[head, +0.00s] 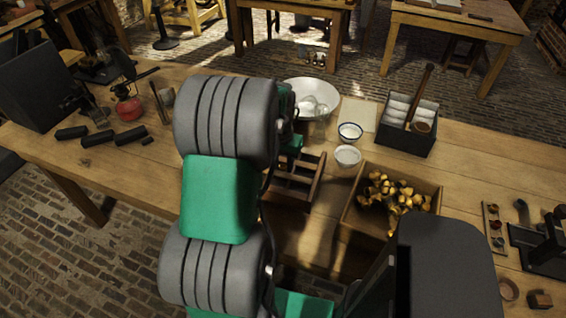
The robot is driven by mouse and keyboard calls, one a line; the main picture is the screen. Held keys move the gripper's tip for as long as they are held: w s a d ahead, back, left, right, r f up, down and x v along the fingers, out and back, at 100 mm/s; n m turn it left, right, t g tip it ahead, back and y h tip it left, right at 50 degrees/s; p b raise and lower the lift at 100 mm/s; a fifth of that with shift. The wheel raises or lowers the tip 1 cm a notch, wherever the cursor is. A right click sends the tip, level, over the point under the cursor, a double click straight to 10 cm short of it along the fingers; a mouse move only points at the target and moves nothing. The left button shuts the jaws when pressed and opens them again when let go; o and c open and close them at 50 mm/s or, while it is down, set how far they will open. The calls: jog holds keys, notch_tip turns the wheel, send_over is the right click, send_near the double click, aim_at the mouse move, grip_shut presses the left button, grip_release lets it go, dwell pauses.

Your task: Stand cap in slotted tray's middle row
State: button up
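The slotted tray (319,178) appears to be the dark wooden tray with cross dividers in the middle of the bench. My grey and green arm covers its left side, so I cannot see all its rows. An open wooden box (435,199) right of it holds a heap of brass-coloured pieces (392,192), which may be caps. I cannot pick out one single cap for certain. My gripper is hidden behind my own arm, which reaches over the bench towards the large white bowl (326,90).
Two small bowls (349,132) (347,156) stand between the slotted tray and a dark divided carrier (409,138) with a tall handle. Black cylinders (98,139) and a red-based burner (128,108) are at the left. A narrow strip with small pieces (493,226) lies at the right.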

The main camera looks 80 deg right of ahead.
notch_tip(320, 180, up, 12)
jog(key=a, duration=0.1)
jog(key=w+a+r+n, duration=0.1)
jog(key=w+a+n, duration=0.1)
jog(key=w+a, duration=0.35)
jog(key=w+a+r+n, duration=0.1)
jog(key=w+a+n, duration=0.2)
jog(key=w, duration=0.6)
jog(key=w+a+n+t, duration=0.1)
jog(key=w+a+n, duration=0.2)
jog(key=w+a, duration=0.3)
jog(key=w+a+n+t, duration=0.1)
jog(key=w+a+n, duration=0.15)
jog(key=a, duration=0.55)
jog(key=w+a+f+n+t+y, duration=0.1)
jog(key=a+n, duration=0.7)
jog(key=a, duration=1.5)
jog(key=shift+a+f+n+t+b, duration=0.3)
jog(key=shift+a+f+n+b, duration=0.05)
jog(key=shift+f, duration=0.2)
jog(key=shift+d, duration=0.1)
